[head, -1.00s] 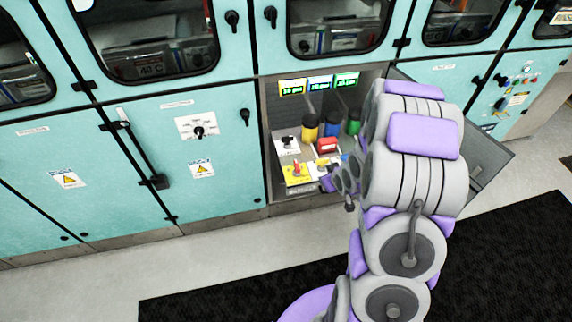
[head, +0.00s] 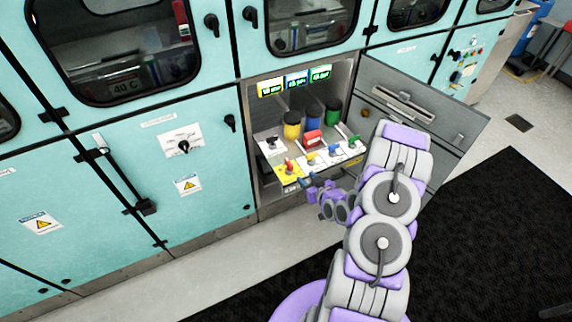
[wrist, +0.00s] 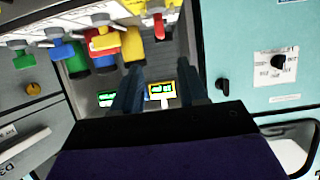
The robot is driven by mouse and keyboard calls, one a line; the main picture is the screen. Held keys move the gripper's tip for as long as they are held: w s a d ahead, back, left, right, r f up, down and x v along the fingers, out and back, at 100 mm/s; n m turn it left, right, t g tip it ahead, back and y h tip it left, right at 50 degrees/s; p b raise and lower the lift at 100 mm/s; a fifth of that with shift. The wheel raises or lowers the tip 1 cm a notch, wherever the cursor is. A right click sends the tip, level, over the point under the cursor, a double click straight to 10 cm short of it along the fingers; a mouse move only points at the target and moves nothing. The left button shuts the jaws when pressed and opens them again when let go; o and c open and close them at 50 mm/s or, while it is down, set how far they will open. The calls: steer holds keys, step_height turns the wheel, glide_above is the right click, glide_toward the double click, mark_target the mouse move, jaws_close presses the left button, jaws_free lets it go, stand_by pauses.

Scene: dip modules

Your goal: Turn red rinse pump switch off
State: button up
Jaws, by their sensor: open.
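The red switch (head: 289,165) sits on a yellow plate (head: 287,178) at the front left of the open cabinet bay. In the wrist view, which is upside down, the red handle (wrist: 160,27) hangs near the top centre. My gripper (head: 307,181) is just to the right of the yellow plate in the head view and appears apart from the switch. In the wrist view my gripper (wrist: 160,84) has its two dark fingers spread with nothing between them. Its exact distance from the switch is unclear.
An open grey door (head: 425,105) bounds the right side.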

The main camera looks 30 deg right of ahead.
mark_target(290, 164)
steer(key=x, duration=0.3)
steer(key=a+b+x, duration=0.1)
steer(key=x, duration=0.3)
steer(key=a+b+x, duration=0.1)
steer(key=x, duration=0.2)
steer(key=shift+w, duration=0.2)
steer(key=w+d+f, duration=0.1)
steer(key=w, duration=0.1)
steer(key=w+d+f+b, duration=0.1)
steer(key=d, duration=0.1)
steer(key=shift+w+f, duration=0.25)
steer(key=shift+w, duration=0.3)
steer(key=shift+w+a+r, duration=0.1)
steer(key=shift+a+r, duration=0.05)
steer(key=shift+a, duration=0.5)
steer(key=shift+w+a+r, duration=0.1)
steer(key=shift+a, duration=0.5)
steer(key=shift+d+f, duration=0.15)
steer(key=shift+d, duration=0.8)
steer(key=c, duration=0.6)
steer(key=shift+c, duration=0.6)
steer(key=shift+a, duration=0.5)
jaws_close()
